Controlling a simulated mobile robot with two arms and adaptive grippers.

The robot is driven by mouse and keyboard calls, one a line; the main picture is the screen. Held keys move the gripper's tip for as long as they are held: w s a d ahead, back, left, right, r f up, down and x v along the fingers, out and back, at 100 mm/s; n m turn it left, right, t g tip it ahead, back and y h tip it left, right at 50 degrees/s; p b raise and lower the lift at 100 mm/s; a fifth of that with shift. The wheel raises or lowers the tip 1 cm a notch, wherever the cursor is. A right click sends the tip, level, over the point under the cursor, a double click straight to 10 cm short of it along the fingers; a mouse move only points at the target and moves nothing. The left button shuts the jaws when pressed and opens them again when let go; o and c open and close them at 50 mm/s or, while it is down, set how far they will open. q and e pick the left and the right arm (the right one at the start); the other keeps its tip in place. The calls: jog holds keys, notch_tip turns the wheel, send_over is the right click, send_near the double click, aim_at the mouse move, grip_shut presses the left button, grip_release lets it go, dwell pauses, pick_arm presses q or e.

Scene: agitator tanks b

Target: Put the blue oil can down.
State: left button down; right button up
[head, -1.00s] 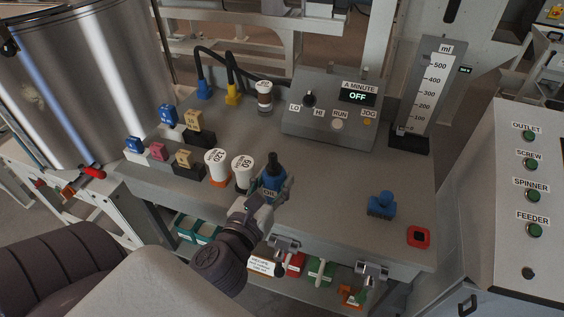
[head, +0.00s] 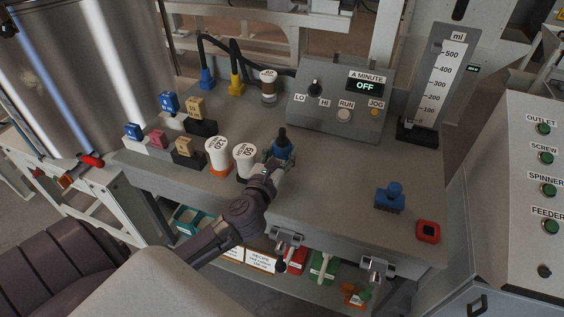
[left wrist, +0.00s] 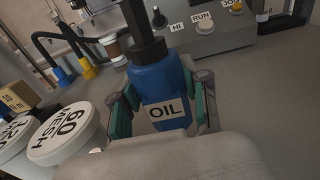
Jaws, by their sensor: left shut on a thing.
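The blue oil can (head: 281,150) has a dark spout and an OIL label. It also shows upright in the left wrist view (left wrist: 157,85), between the two fingers. My left gripper (head: 272,160) is shut on it, with green finger pads on both sides of the can in the left wrist view (left wrist: 160,112). The can is over the grey bench top (head: 330,190), just right of a white-lidded jar. Its base is hidden behind the gripper, so I cannot tell whether it touches the bench. My right gripper is not in view.
Two white-lidded jars (head: 244,160) stand close left of the can. A control box (head: 335,105) and a brown jar (head: 268,86) are behind it. A blue knobbed block (head: 390,197) and a red-framed item (head: 428,231) lie at the right. The bench between is clear.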

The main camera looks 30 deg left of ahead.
aim_at(282, 161)
pick_arm(q)
jog(key=shift+f+b, duration=0.4)
jog(key=shift+f, duration=1.15)
jog(key=shift+f, duration=0.15)
jog(key=c, duration=0.6)
grip_release()
jog(key=b+v, duration=0.1)
jog(key=v, duration=1)
jog(key=shift+s+d, duration=0.1)
jog(key=shift+s, duration=0.05)
jog(key=shift+s+b, duration=0.3)
jog(key=shift+s, duration=0.1)
